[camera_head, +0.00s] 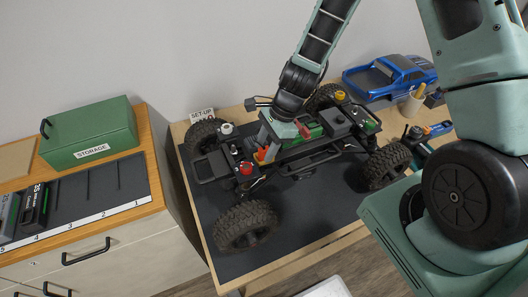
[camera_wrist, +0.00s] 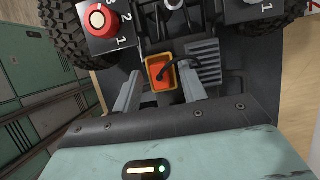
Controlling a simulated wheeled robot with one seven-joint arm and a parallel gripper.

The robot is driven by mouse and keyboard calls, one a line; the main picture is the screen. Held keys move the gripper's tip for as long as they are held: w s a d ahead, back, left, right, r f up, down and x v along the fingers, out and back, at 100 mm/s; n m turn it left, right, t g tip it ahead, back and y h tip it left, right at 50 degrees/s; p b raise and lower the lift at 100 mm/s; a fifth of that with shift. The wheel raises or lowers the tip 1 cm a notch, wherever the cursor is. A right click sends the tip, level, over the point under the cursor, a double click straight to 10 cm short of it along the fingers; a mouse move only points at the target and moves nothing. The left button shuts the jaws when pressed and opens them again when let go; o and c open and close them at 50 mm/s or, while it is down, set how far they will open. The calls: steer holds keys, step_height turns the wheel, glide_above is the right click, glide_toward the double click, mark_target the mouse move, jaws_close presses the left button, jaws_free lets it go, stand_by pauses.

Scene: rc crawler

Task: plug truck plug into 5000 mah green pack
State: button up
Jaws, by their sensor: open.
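The truck chassis (camera_head: 300,158), with big black tyres and no body shell, stands on a dark mat. An orange plug with a yellow rim (camera_wrist: 162,76) sits on the chassis, with a black cable at it. My gripper (camera_wrist: 161,86) is open, with one finger on each side of the plug; I cannot tell whether they touch it. In the head view my gripper (camera_head: 268,152) is low over the chassis beside red and orange parts. A green block (camera_head: 315,131), possibly the green pack, shows on the chassis behind my gripper, partly hidden; its label is not readable.
A red knob (camera_wrist: 97,19) on a numbered plate is near the left finger. A black numbered rack (camera_head: 95,190) holding dark packs and a green storage box (camera_head: 90,135) stand on the left cabinet. A blue truck body (camera_head: 385,77) and a beige cup (camera_head: 411,103) are at the back right.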

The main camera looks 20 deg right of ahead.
steer(key=shift+c, duration=0.3)
jaws_close()
steer(key=shift+r, duration=0.1)
